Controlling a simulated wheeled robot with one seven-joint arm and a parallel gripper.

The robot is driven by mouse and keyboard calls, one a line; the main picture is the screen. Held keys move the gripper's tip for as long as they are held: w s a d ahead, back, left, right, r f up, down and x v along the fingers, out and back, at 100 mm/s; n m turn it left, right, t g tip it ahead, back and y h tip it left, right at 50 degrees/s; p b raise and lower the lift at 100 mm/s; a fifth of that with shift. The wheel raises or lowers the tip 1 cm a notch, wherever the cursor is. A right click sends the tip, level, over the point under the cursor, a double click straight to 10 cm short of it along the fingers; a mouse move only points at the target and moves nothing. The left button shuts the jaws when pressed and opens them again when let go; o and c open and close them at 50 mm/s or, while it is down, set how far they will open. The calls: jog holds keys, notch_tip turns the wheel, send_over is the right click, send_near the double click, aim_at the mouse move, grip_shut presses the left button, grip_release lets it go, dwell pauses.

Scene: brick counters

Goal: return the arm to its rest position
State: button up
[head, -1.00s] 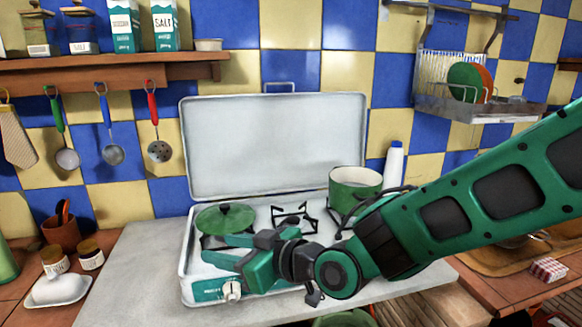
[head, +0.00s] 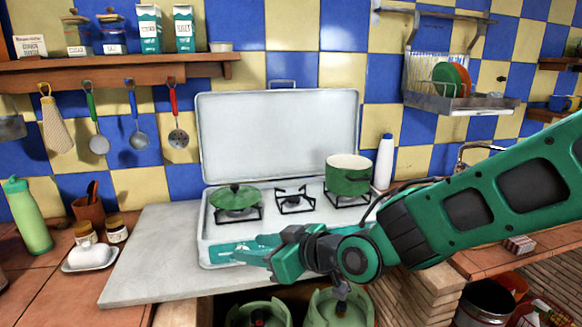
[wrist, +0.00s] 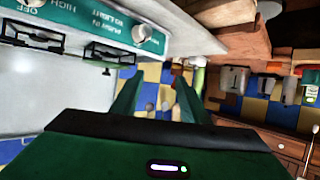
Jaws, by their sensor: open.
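My green arm reaches in from the right in the head view, and my gripper (head: 243,252) is in front of the stove's control panel. In the wrist view my gripper (wrist: 155,85) shows two fingers apart with nothing between them. The white camping stove (head: 222,231) stands on a grey slab with its lid upright. A green lid or lidded pan (head: 237,198) sits on the left burner. A green pot (head: 348,177) sits on the right burner. The middle burner (head: 294,200) is bare. My gripper hides part of the panel and its knobs.
A white bottle (head: 384,163) stands right of the stove. Gas cylinders (head: 338,307) stand below the slab (head: 140,262). Utensils hang under the shelf (head: 120,68). The slab's left part is clear.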

jog(key=d+f+m+g+h, duration=0.1)
jog(key=d+f+m+h, duration=0.25)
jog(key=d, duration=1.25)
jog(key=d+f+m+g+h, duration=0.15)
jog(key=d+m+h, duration=0.3)
jog(key=d, duration=1.05)
jog(key=s+d+f+m+g+h, duration=0.1)
jog(key=s+d+m+g+h, duration=0.25)
jog(key=s+d, duration=0.8)
jog(key=s+d+m+g+y, duration=0.1)
jog(key=s+d+m, duration=0.4)
jog(key=s, duration=0.7)
jog(key=shift+d+r+g, duration=0.2)
jog(key=shift+g, duration=0.4)
jog(key=shift+w, duration=0.1)
jog(key=shift+w+f, duration=0.25)
jog(key=shift+w, duration=0.3)
